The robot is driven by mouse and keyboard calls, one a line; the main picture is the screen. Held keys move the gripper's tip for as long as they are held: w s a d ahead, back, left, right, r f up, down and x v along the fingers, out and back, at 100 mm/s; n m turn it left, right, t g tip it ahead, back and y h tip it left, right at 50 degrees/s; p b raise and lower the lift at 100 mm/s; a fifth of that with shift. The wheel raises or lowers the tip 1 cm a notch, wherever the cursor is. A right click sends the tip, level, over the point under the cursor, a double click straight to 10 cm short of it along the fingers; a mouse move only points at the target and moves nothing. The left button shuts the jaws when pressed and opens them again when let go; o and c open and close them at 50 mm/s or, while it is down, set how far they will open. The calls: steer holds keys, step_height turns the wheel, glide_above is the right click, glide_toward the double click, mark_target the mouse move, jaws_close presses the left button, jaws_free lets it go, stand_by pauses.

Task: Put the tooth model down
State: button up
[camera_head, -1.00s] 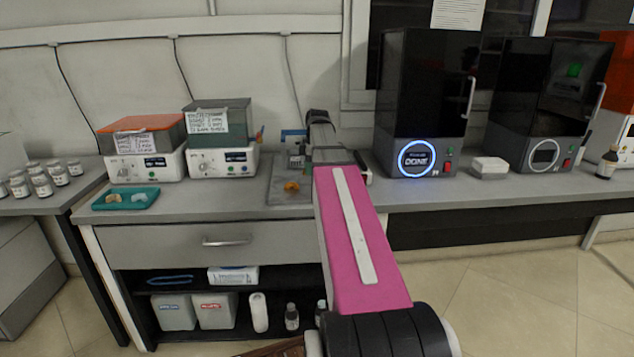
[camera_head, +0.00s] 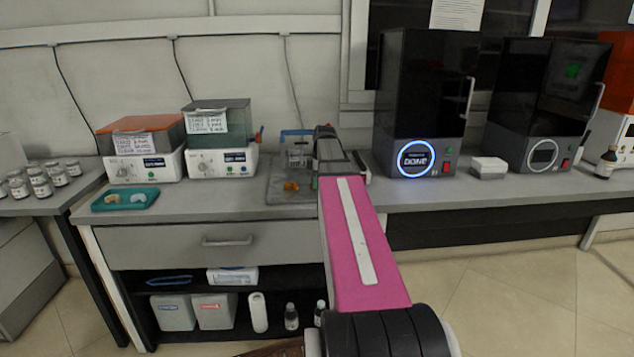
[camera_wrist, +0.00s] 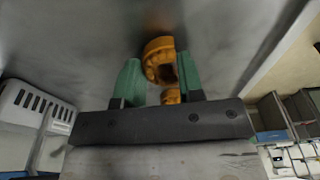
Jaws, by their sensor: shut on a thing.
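The orange tooth model (camera_wrist: 160,58) shows between the green fingers of my gripper (camera_wrist: 158,68) in the wrist view, over a grey metal surface. My gripper is shut on it. A smaller orange part (camera_wrist: 171,96) shows nearer the palm; I cannot tell whether it belongs to the same piece. In the head view, orange (camera_head: 291,186) shows low at the grey metal tray (camera_head: 280,198) on the counter, left of my arm. My fingers are not clear there. I cannot tell whether the model touches the tray.
A teal tray (camera_head: 126,206) with pale models lies at the left. Two curing machines stand left, two black printers (camera_head: 420,110) right.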

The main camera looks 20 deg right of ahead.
steer(key=o, duration=0.9)
steer(key=shift+f, duration=0.1)
step_height(320, 180, up, 12)
steer(key=d, duration=0.1)
steer(key=shift+s+d, duration=0.25)
steer(key=shift+d, duration=0.1)
